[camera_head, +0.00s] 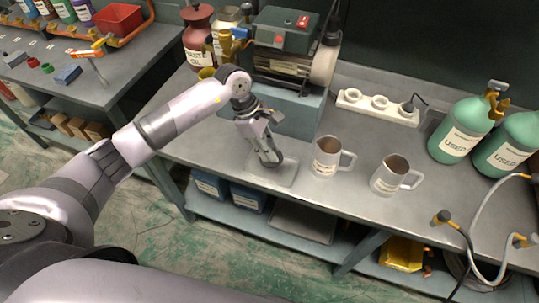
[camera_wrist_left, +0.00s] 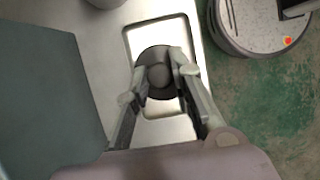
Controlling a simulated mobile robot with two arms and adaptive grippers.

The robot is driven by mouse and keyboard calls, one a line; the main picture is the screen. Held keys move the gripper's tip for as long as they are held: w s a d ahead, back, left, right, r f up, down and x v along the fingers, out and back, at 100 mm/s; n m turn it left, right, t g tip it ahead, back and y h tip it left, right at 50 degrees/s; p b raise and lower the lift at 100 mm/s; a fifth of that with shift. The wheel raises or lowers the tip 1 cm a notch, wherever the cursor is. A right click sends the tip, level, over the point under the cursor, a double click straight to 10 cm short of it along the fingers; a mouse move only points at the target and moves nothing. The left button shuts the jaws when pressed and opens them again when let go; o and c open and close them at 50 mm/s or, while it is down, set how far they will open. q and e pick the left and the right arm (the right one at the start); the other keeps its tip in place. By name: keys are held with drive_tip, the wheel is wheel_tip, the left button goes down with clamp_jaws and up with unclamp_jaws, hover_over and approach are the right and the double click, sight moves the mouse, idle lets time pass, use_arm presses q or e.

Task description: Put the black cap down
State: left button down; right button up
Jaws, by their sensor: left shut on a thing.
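My left gripper (camera_head: 268,158) is shut on the black cap, pointing down over a small light-grey tray (camera_head: 290,174) near the front edge of the workbench. In the left wrist view the round black cap (camera_wrist_left: 158,60) sits between the fingers of the left gripper (camera_wrist_left: 158,78). The tray (camera_wrist_left: 134,42) shows around and beneath the cap there. I cannot tell whether the cap touches the tray floor. In the head view the cap is small and mostly hidden by the fingers. My right gripper is not in view.
Two metal mugs (camera_head: 328,158) (camera_head: 391,176) stand right of the tray. A pump machine (camera_head: 285,45) on a grey-blue block (camera_head: 290,108) stands behind the gripper. A white power strip (camera_head: 377,106) and green USED cylinders (camera_head: 460,130) are farther right. A red WASTE OIL can (camera_head: 198,38) stands back left.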

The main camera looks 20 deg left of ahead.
use_arm(q)
wheel_tip(320, 180, down, 4)
drive_tip(key=shift+p, duration=0.4)
drive_tip(key=shift+f, duration=0.45)
drive_tip(key=shift+f, duration=0.1)
drive_tip(key=c, duration=1.4)
unclamp_jaws()
